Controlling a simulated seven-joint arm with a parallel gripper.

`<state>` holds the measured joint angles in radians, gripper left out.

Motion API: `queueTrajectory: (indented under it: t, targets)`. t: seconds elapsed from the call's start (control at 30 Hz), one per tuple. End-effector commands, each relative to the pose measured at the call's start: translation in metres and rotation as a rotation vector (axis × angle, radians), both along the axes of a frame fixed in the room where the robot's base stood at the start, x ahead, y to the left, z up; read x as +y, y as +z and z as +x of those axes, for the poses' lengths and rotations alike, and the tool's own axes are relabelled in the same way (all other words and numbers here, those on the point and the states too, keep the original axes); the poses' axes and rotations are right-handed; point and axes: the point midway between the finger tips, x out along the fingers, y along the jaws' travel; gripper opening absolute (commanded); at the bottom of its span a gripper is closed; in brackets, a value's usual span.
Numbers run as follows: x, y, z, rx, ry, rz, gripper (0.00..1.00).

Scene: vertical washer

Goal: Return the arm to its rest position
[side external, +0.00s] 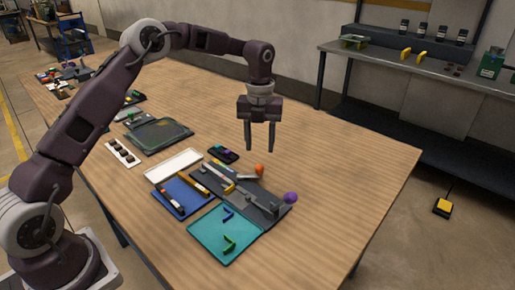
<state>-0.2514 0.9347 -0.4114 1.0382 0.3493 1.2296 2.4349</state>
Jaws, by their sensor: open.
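My gripper (259,138) hangs pointing down above the wooden table (335,165), with its two fingers apart and nothing between them. Below it, a dark grey fixture plate (262,211) lies on the table with a light bar and small fittings on it. An orange ball-like knob (259,170) and a purple ball-like knob (291,198) sit at the plate's far and right sides. My gripper is clear of all of these. I cannot make out a washer at this size.
The table's right side is bare. A metal bench (440,72) with bottles stands behind.

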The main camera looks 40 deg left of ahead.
Motion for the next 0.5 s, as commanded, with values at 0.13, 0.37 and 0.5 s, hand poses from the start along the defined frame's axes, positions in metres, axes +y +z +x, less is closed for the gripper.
queueTrajectory:
  t: [0.13,0.37,0.5]
  targets:
    - [-0.011,0.053,-0.024,-0.059,0.209,0.035,0.45]
    - [-0.03,0.164,-0.151,-0.263,1.059,-0.012,0.45]
    - [-0.034,0.187,-0.248,-0.34,1.664,-0.202,0.45]
